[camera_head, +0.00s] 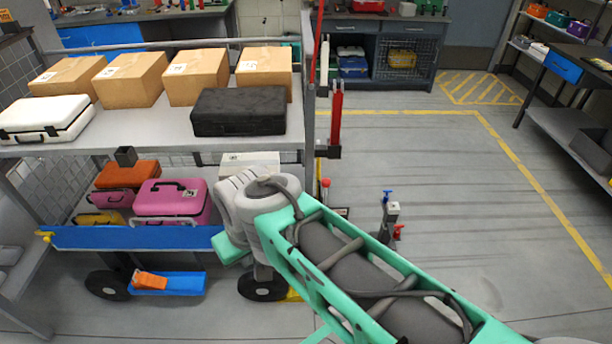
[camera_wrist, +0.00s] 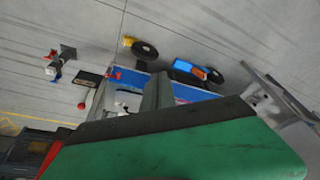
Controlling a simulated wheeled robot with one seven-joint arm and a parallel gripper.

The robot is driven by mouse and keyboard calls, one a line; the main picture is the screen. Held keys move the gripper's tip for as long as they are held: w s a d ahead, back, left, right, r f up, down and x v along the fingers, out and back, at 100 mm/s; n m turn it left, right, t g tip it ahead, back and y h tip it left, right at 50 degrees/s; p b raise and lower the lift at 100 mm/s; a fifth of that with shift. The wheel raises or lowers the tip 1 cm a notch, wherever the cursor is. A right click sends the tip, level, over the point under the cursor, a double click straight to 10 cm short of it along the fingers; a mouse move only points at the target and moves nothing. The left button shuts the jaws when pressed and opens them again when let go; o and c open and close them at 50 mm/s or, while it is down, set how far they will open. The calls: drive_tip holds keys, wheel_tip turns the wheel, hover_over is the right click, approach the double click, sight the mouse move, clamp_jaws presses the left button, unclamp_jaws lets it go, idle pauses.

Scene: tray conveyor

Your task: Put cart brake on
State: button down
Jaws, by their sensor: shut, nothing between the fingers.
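The cart's blue lower edge (camera_head: 100,237) runs across the left of the head view, above its dark wheels. An orange pedal (camera_head: 150,280) sits on a blue plate (camera_head: 184,284) low between two wheels; I take it to be the brake. In the wrist view the orange pedal (camera_wrist: 215,75) shows on the blue plate near a wheel, beyond my fingers. My gripper (camera_wrist: 157,88) is shut and empty, in front of the cart's blue edge and apart from the pedal. In the head view my arm hides most of the gripper and part of the right wheel.
The cart carries cardboard boxes (camera_head: 195,75), a black case (camera_head: 238,110) and a pink case (camera_head: 172,200). A red-handled post (camera_head: 336,120) stands at its right end. A small stand (camera_head: 391,215) is on the floor to the right. The floor beyond is clear.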

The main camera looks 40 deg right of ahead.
drive_tip(key=w+d+f+n+t+b, duration=0.3)
drive_tip(key=w+d+f+n+b, duration=0.2)
drive_tip(key=w+f+b, duration=0.45)
drive_tip(key=w+d+f+n+t+b, duration=0.4)
drive_tip(key=w+d+f+b, duration=0.2)
drive_tip(key=w+f+b, duration=0.4)
drive_tip(key=w+d+f+n+t+h+b, duration=0.1)
drive_tip(key=w+d+f+n+t+b, duration=0.15)
drive_tip(key=d, duration=0.45)
drive_tip(key=w+d+f+n+t+h+b, duration=0.1)
drive_tip(key=d+f+t+b, duration=0.15)
drive_tip(key=d, duration=0.45)
drive_tip(key=s+d+f+t+h+b, duration=0.1)
drive_tip(key=s+d+h+b, duration=0.2)
drive_tip(key=d, duration=0.9)
drive_tip(key=shift+s+d+f+h+b, duration=0.25)
drive_tip(key=shift+s+h+b, duration=0.15)
drive_tip(key=shift+s+h, duration=0.6)
drive_tip(key=shift+w, duration=0.25)
